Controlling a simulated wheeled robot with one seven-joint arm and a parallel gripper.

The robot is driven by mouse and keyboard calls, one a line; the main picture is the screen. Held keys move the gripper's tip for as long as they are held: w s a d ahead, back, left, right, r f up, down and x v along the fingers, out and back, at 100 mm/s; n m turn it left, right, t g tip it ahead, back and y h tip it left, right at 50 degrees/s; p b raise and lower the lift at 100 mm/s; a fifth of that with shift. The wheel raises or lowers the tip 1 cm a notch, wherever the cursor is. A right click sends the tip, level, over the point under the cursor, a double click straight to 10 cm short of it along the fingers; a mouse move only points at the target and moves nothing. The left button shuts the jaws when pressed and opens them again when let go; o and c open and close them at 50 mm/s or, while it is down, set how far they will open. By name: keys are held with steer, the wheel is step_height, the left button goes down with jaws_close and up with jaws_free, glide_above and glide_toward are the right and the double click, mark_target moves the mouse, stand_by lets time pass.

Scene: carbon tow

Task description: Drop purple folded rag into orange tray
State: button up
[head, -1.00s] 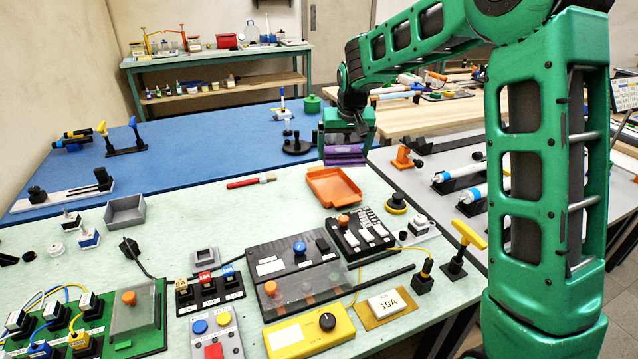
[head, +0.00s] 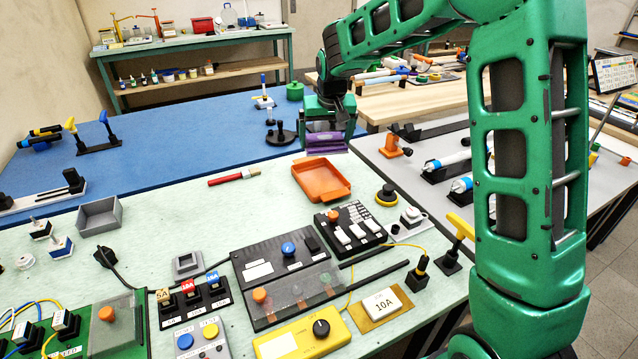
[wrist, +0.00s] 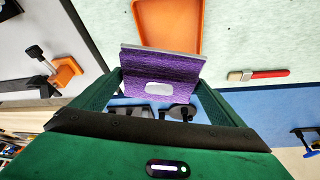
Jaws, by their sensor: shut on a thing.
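The purple folded rag (wrist: 162,70) is between the fingers of my gripper (head: 325,138), which is shut on it. In the wrist view the rag shows a pale oval patch and a light edge. In the head view the rag (head: 325,141) hangs under my green gripper, just behind the tray. The orange tray (head: 338,190) lies on the pale green bench, and looks empty in the head view. The tray also shows in the wrist view (wrist: 201,20), beyond the rag, which hides part of it.
A red-handled brush (head: 234,177) lies left of the tray. A black round knob (head: 386,195) and a black switch box (head: 350,228) stand close to the tray's front right. An orange clamp (head: 395,147) stands on the grey table to the right.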

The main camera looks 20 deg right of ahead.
steer(key=shift+f, duration=2.45)
steer(key=o, duration=0.7)
steer(key=shift+o, duration=0.2)
steer(key=shift+s+r, duration=0.1)
steer(key=shift+r, duration=0.05)
steer(key=v, duration=1)
steer(key=shift+r, duration=0.15)
steer(key=shift+s, duration=0.1)
